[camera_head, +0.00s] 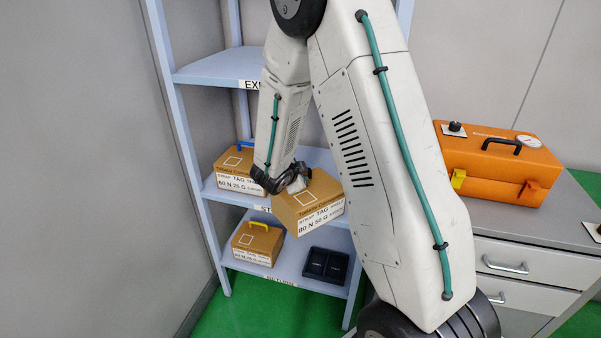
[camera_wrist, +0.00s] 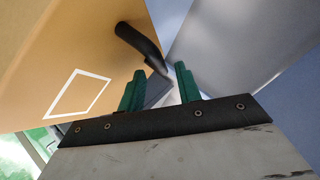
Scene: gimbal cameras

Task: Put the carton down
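A brown carton (camera_head: 311,205) with a white label reading "80 N 50 G" is at my gripper (camera_head: 296,181), in front of the middle shelf (camera_head: 225,194). It looks tilted and clear of the boards. In the wrist view the carton's brown face with a white square outline (camera_wrist: 78,95) fills the upper left. Its black handle (camera_wrist: 140,45) runs down between the green fingers of my gripper (camera_wrist: 160,88). My gripper appears shut on this handle; the exact contact is partly hidden. My arm hides part of the shelf rack on the right.
Another carton with a blue handle (camera_head: 238,170) stands on the middle shelf at left. A carton with a yellow handle (camera_head: 257,243) and a black tray (camera_head: 326,264) are on the bottom shelf. The top shelf (camera_head: 225,68) looks clear. An orange case (camera_head: 500,165) sits on a drawer cabinet.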

